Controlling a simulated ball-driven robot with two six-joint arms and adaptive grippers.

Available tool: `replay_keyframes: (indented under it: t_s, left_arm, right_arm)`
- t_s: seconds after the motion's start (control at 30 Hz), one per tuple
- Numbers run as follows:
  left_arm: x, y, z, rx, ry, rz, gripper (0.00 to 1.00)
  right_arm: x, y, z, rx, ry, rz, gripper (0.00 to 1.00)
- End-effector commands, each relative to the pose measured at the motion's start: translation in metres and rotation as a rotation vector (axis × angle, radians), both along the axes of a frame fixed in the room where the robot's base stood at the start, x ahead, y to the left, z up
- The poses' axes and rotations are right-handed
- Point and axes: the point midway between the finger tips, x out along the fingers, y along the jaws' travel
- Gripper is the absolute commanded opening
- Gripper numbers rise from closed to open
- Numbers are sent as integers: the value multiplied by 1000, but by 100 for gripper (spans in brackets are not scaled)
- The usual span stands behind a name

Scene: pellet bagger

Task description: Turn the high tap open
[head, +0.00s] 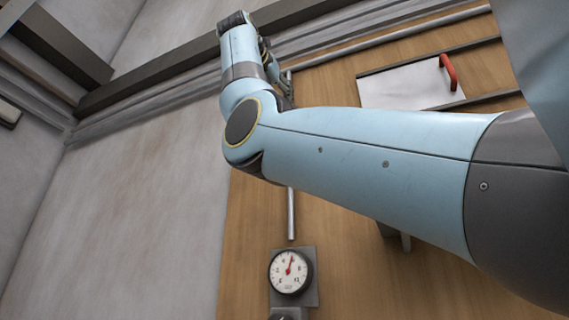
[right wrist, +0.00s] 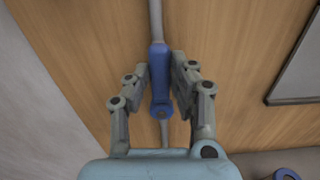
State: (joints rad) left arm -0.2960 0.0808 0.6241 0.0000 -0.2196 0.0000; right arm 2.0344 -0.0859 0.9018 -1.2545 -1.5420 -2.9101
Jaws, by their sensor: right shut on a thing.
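The high tap's blue lever (right wrist: 158,82) is in the middle of the right wrist view, lying along the line of a thin grey pipe (right wrist: 155,20). Its round pivot end is toward the wrist. My right gripper (right wrist: 160,70) has a finger on each side of the lever and is shut on it. In the head view my right arm reaches up across the picture, and its gripper (head: 283,88) is mostly hidden behind the wrist at the pipe. The tap itself is hidden there. My left gripper is not in view.
A round dial gauge (head: 289,271) sits below the vertical pipe (head: 291,212) on the wooden wall (head: 255,230). A white panel (head: 400,88) with a red handle (head: 448,72) is at upper right. A grey beam (head: 150,78) runs along the top.

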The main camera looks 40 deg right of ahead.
Motion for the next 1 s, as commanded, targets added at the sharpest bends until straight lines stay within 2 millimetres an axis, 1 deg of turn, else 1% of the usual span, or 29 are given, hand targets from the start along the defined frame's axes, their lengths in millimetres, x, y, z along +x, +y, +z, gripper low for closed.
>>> replay_keyframes:
  t_s: [0.3, 0.6, 0.63, 0.77, 0.8, 1.0]
  left_arm:
    - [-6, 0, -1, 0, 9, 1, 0]
    - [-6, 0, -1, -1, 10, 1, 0]
    - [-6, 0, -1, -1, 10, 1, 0]
    - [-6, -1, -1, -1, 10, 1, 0]
    - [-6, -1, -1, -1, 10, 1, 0]
    - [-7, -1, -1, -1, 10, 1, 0]
  right_arm:
    - [3, 1, -1, -14, 39, 0, 0]
    - [3, 1, -1, -14, 39, 1, 0]
    - [3, 1, -1, -14, 39, 1, 25]
    - [3, 1, -1, -13, 38, 1, 42]
    - [3, 1, -1, -13, 37, 1, 44]
    - [2, 1, 0, -14, 35, 0, 44]
